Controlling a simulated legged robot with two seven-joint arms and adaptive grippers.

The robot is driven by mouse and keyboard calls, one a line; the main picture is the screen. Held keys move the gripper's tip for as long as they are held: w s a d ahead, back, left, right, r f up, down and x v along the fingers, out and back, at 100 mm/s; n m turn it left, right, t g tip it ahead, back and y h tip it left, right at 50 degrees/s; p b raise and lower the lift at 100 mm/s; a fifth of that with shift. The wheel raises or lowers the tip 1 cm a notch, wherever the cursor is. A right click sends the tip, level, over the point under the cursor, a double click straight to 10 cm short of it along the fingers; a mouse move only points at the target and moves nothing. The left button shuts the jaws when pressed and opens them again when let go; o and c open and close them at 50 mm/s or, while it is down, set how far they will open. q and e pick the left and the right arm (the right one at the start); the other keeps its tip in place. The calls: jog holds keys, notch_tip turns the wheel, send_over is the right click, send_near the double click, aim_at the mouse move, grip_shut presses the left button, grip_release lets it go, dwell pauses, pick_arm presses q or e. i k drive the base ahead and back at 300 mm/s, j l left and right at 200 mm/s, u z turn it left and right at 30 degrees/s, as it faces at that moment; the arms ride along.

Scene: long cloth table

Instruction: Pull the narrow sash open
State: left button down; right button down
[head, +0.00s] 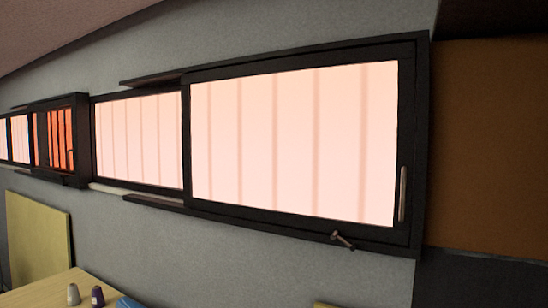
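A dark-framed window fills the middle and right of the head view. Its right sash (290,222) has a pale, brightly lit pane with faint vertical bars behind it. A slim upright handle (403,194) is on its right stile, and a small metal latch (342,240) is at its bottom rail. A second lit pane (140,140) adjoins it on the left and looks narrower. A smaller dark-framed window (80,140) is farther left. I cannot tell which sash is the narrow one. Neither gripper is in view.
Short dark rails (155,80) run left from the sash's top and bottom. A brown panel (490,145) stands at the right. Lower left are a yellow board (40,240) and a wooden table (50,292) with a grey shaker (73,294) and a purple one (98,296).

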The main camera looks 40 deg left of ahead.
aim_at(323, 142)
jog(key=i+j+u, duration=0.15)
jog(key=u, duration=1.3)
